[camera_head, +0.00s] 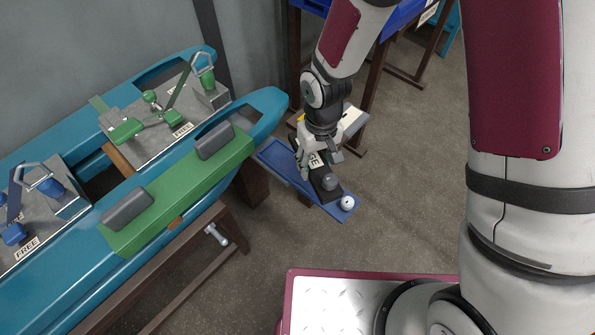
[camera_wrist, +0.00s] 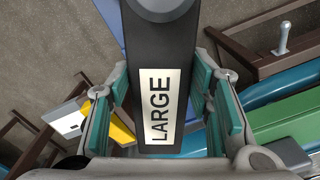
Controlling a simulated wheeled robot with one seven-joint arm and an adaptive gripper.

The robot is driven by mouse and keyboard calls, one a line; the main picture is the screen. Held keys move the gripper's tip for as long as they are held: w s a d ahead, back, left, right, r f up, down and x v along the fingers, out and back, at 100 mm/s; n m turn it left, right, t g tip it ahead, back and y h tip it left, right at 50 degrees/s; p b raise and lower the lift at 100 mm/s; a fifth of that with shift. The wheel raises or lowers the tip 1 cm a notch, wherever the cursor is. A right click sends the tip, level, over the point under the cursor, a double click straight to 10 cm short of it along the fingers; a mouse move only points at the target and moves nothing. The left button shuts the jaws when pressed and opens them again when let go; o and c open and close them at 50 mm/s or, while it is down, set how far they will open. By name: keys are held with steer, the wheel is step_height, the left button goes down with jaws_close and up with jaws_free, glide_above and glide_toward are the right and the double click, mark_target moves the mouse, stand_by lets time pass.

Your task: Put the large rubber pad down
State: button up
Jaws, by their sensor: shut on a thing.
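The large rubber pad is a long dark block with a white label reading LARGE. In the wrist view the pad (camera_wrist: 160,50) runs up the middle of the picture between the teal finger pads. In the head view the pad (camera_head: 322,180) hangs below my gripper (camera_head: 316,160), in front of a narrow blue board (camera_head: 275,155). My gripper (camera_wrist: 160,95) is shut on the pad. I cannot tell whether the pad touches the board or is held above it. The fingers hide part of the pad in the head view.
A white round knob (camera_head: 348,203) is at the board's near end. A teal bench (camera_head: 60,285) with a green panel (camera_head: 180,195), two grey pads and metal plates with clamps fills the left. A yellow and white object (camera_head: 352,118) is behind my gripper. Floor is open right of the board.

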steer(key=s+a+f+n+b, duration=0.5)
steer(key=s+a+b, duration=0.3)
steer(key=a+b, duration=0.35)
steer(key=b, duration=0.2)
glide_above(298, 171)
steer(key=shift+s+a+f, duration=0.15)
steer(key=shift+s+f, duration=0.1)
steer(key=shift+f, duration=0.4)
steer(key=f, duration=0.1)
steer(key=f+b, duration=0.1)
steer(key=f, duration=0.1)
steer(key=shift+w+d+b, duration=0.2)
steer(key=shift+w+b, duration=0.1)
steer(key=shift+w, duration=0.05)
steer(key=shift+f, duration=0.25)
steer(key=shift+f, duration=0.1)
steer(key=shift+f+b, duration=0.35)
steer(key=shift+f, duration=0.05)
steer(key=shift+f, duration=0.15)
